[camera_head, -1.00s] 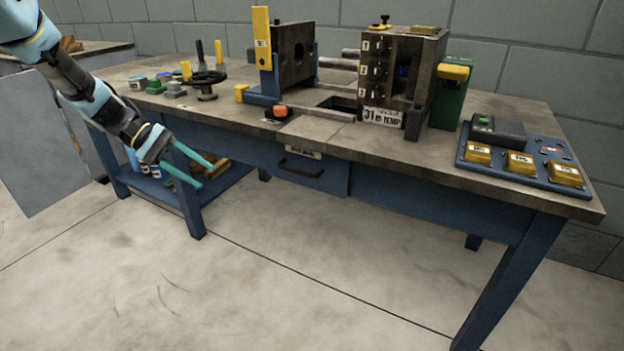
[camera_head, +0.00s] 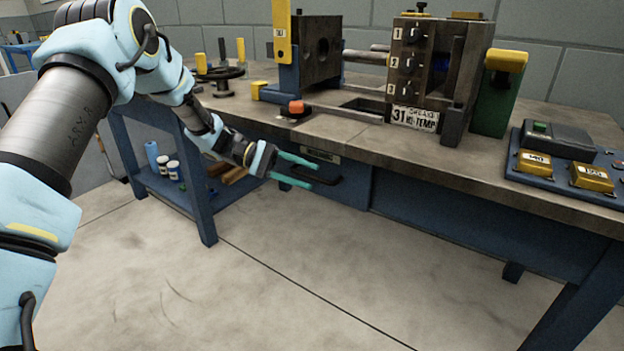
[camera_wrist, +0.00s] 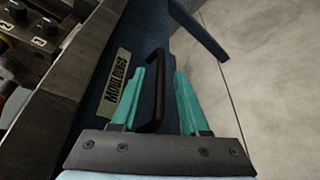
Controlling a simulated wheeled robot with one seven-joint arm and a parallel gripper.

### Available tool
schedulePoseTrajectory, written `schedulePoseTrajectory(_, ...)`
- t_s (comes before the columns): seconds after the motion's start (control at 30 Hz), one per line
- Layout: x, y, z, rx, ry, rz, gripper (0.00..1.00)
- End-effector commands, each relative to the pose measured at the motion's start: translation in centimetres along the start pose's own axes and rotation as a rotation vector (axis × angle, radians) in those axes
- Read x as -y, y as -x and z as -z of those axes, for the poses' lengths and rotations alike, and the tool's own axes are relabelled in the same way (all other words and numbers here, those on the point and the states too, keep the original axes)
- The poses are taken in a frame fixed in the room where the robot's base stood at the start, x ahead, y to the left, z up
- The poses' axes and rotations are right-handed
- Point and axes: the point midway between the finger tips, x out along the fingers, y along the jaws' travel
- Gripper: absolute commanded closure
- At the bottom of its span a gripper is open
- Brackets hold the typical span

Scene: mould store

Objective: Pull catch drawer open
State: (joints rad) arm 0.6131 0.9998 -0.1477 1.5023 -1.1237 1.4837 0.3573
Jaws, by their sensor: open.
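The catch drawer (camera_head: 345,190) is a blue front under the bench top, and it looks shut, flush with the bench frame. Its dark bow handle (camera_head: 326,182) runs along the front, with a pale label above it; in the wrist view the label (camera_wrist: 117,85) reads "MOULDINGS". My gripper (camera_head: 306,171) has two teal fingers, open, right at the left part of the handle. In the wrist view the handle's bar (camera_wrist: 158,90) shows between the spread fingers (camera_wrist: 159,73). I cannot tell whether either finger touches it.
The bench top (camera_head: 370,135) carries a mould press, a dark block with numbered knobs (camera_head: 410,62), and a control panel (camera_head: 560,165) at the right. A lower shelf (camera_head: 190,192) with cans stands left of the drawer. The floor in front is clear.

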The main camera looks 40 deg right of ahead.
Motion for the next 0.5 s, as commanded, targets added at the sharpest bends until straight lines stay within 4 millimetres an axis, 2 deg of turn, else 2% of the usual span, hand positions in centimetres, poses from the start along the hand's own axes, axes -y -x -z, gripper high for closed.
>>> schedulePoseTrajectory(0.1, 0.0, -1.4, 0.0, -0.001, 0.0, 0.002, 0.55)
schedulePoseTrajectory(0.2, 0.0, -1.9, 0.0, -0.002, 0.0, 0.001, 0.55)
schedulePoseTrajectory(0.5, 0.0, -2.2, 0.0, -0.002, 0.0, 0.0, 0.55)
